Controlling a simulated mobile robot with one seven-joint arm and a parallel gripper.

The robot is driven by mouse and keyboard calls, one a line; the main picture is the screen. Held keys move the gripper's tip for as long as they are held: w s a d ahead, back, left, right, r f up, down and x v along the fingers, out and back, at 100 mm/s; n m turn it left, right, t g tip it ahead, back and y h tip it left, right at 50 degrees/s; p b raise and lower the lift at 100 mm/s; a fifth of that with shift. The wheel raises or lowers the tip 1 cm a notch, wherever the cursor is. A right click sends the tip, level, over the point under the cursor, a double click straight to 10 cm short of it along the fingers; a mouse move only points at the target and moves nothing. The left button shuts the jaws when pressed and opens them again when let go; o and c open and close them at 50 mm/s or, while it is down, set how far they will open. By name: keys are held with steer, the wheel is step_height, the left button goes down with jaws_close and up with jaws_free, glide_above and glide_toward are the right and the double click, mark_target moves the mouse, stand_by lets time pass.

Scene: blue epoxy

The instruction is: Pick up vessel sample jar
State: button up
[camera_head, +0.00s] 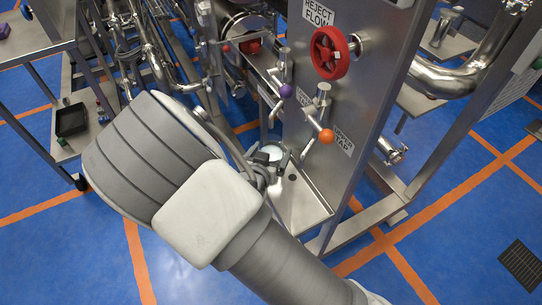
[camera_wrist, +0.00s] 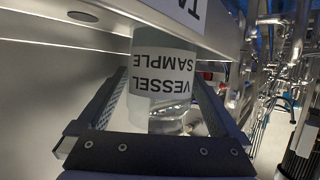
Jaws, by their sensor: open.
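The vessel sample jar (camera_wrist: 160,85) is a pale, clear-looking jar with a white label reading "VESSEL SAMPLE", upside down in the wrist view. It stands between the two fingers of my open gripper (camera_wrist: 162,105), with one finger on each side. I cannot tell whether either finger touches it. In the head view the whitish round top of the jar (camera_head: 272,152) shows at the steel panel's tray, beside my gripper (camera_head: 270,160). My arm hides much of the gripper and the jar's lower part there.
The steel panel (camera_head: 350,100) rises close behind the jar. It carries a red handwheel (camera_head: 326,53) and valve levers with a purple knob (camera_head: 286,91) and an orange knob (camera_head: 327,136). A steel tray (camera_head: 304,208) with a hole lies below. Pipes crowd the left.

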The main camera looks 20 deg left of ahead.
steer(key=shift+r, duration=0.15)
steer(key=c, duration=1.5)
